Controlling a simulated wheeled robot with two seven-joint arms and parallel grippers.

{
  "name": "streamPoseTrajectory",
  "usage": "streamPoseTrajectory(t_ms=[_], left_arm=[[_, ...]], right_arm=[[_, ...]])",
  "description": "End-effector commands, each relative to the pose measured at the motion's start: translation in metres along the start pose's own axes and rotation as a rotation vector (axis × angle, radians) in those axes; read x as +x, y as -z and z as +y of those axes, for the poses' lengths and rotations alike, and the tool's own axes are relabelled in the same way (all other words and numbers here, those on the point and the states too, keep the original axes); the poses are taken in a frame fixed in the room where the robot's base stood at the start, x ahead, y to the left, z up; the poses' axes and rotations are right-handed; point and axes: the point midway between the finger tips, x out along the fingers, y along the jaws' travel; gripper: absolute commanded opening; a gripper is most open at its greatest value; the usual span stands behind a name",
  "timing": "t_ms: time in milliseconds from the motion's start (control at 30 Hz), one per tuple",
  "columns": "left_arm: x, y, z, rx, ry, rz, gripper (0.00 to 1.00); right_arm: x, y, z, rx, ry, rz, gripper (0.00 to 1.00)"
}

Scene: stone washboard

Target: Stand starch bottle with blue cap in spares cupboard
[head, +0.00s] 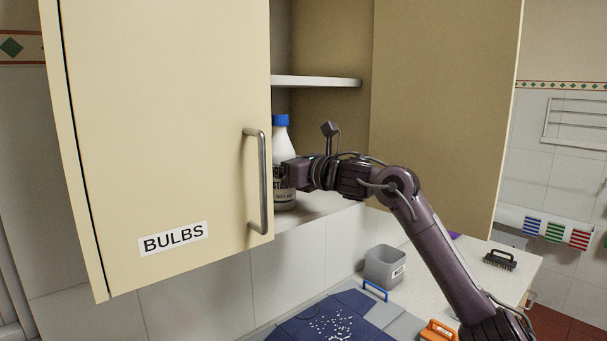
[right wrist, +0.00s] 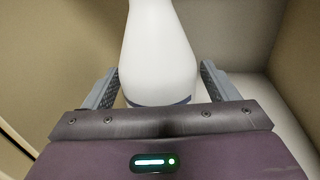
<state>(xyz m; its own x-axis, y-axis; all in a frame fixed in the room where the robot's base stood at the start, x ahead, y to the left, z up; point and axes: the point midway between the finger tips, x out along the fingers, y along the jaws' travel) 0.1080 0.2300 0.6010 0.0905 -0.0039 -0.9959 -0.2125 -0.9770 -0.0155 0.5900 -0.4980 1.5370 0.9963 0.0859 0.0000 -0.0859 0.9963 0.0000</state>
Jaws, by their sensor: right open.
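The starch bottle (head: 284,150) is white with a blue cap and a dark-lettered label. It stands upright on the bottom board (head: 318,207) of the open cupboard, partly hidden by the closed door's edge and my gripper. My right gripper (head: 288,175) reaches in from the right at the bottle's label height. In the right wrist view, its two fingers lie open on either side of the white bottle (right wrist: 160,55), with a gap visible at the right finger. No label naming the open cupboard as spares shows. My left gripper is not in view.
A closed door (head: 160,130) labelled BULBS, with a metal handle, stands left of the opening. An open door panel (head: 445,100) is on the right. A white shelf (head: 318,82) is above the bottle.

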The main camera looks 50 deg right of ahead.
Motion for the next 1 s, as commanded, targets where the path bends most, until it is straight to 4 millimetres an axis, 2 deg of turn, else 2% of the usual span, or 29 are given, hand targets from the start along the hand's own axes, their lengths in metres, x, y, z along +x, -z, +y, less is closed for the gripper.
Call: streamPoseTrajectory(t_ms=[33,200,500,700,1000], left_arm=[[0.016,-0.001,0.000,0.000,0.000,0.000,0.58],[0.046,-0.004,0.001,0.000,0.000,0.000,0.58],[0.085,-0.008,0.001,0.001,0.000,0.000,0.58],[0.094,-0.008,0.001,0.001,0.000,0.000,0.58],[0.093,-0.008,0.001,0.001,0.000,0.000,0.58]], right_arm=[[-0.007,0.009,0.000,-0.005,0.000,0.001,0.80],[-0.037,0.011,0.001,-0.005,0.001,0.000,0.80],[-0.088,0.006,0.001,-0.003,0.001,-0.002,0.80],[-0.105,0.003,0.001,-0.001,0.001,0.000,0.80],[-0.108,0.001,0.001,0.000,0.000,0.001,0.80]])
